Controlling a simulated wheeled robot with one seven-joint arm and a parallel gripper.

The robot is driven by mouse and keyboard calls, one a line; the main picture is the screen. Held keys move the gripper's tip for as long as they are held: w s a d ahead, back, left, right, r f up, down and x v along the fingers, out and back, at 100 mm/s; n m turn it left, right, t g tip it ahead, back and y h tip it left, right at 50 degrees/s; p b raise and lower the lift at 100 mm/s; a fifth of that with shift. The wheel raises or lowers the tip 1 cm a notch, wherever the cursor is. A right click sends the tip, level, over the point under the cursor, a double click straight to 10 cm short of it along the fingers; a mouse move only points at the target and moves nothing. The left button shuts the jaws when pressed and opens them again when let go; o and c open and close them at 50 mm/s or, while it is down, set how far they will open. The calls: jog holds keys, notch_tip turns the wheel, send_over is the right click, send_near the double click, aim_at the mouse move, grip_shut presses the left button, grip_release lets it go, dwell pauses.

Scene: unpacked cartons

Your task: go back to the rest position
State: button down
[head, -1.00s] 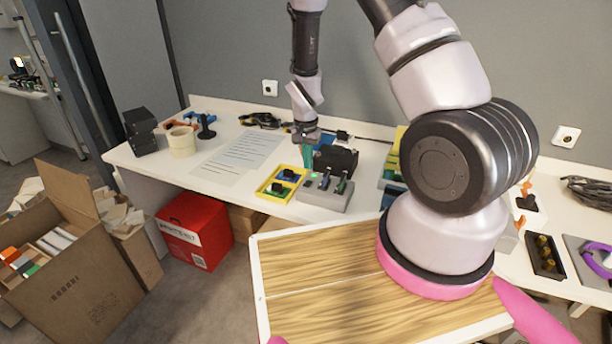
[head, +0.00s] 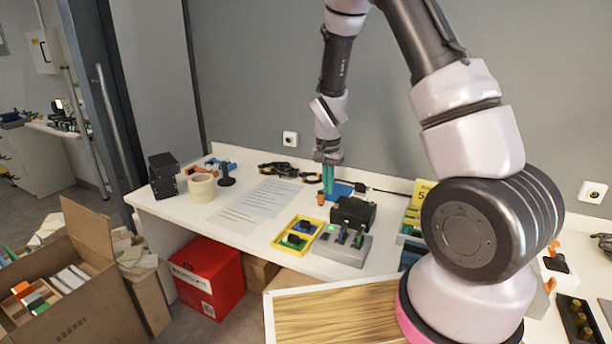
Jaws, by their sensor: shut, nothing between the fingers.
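My gripper (head: 328,180) shows in the head view at the end of my arm, over the back part of the white table (head: 180,208). Its teal fingers point down and are together, with nothing between them. It is above and behind the black block on the grey device (head: 343,250), close to a blue item (head: 342,189) at the table's back. Whether the fingertips touch anything cannot be told. My arm's large joints fill the right side of the view.
A yellow tray (head: 281,241) stands left of the grey device. Paper sheets (head: 262,200), a tape roll (head: 202,188) and black boxes (head: 163,175) lie further left. A red box (head: 207,279) and an open carton (head: 75,290) stand on the floor. A dark holder (head: 578,318) is at right.

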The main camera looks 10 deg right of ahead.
jog(key=s+d+r+n+t+y, duration=0.15)
jog(key=s+r, duration=0.25)
jog(key=r, duration=0.7)
jog(key=s+d+r+m+t, duration=0.1)
jog(key=s+r+t, duration=0.15)
jog(key=r, duration=0.85)
jog(key=s+d+r+n+t, duration=0.1)
jog(key=s+r, duration=0.5)
jog(key=s, duration=0.2)
jog(key=s+d+r+n+t, duration=0.1)
jog(key=s+r, duration=0.5)
jog(key=s, duration=0.3)
jog(key=shift+y, duration=0.45)
jog(key=shift+n, duration=0.25)
